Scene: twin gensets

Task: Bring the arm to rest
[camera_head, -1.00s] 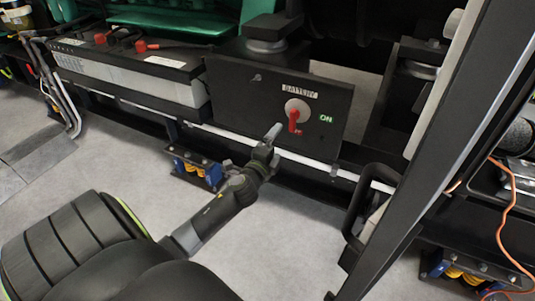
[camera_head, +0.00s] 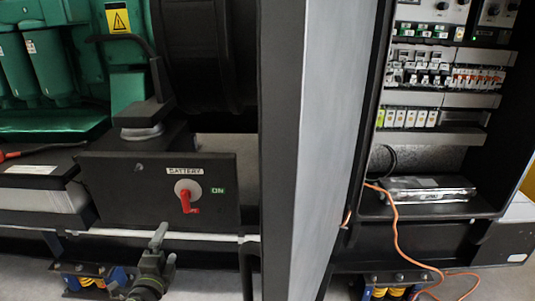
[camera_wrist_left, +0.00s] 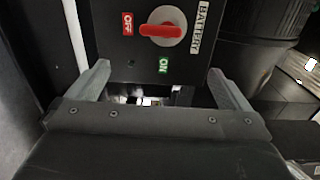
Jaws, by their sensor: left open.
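The battery switch is a red handle (camera_head: 187,201) on a pale round base, on a black panel (camera_head: 115,200) labelled BATTERY. The handle points down, and the ON label (camera_head: 217,190) is to its right. In the left wrist view the red handle (camera_wrist_left: 160,31) points at the red OFF label (camera_wrist_left: 128,24); the green ON label (camera_wrist_left: 163,66) is off to its side. My left gripper (camera_head: 160,235) is just below the switch in the head view, apart from the handle. In the wrist view my left gripper (camera_wrist_left: 165,85) is open, with nothing between its fingers. My right gripper is not in view.
A tall grey and black post (camera_head: 320,130) stands right of the panel. Beyond it is an open electrical cabinet (camera_head: 445,100) with a hanging orange cable (camera_head: 397,232). Green machinery (camera_head: 45,60) stands at the upper left. Blue and yellow mounts (camera_head: 90,280) sit low.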

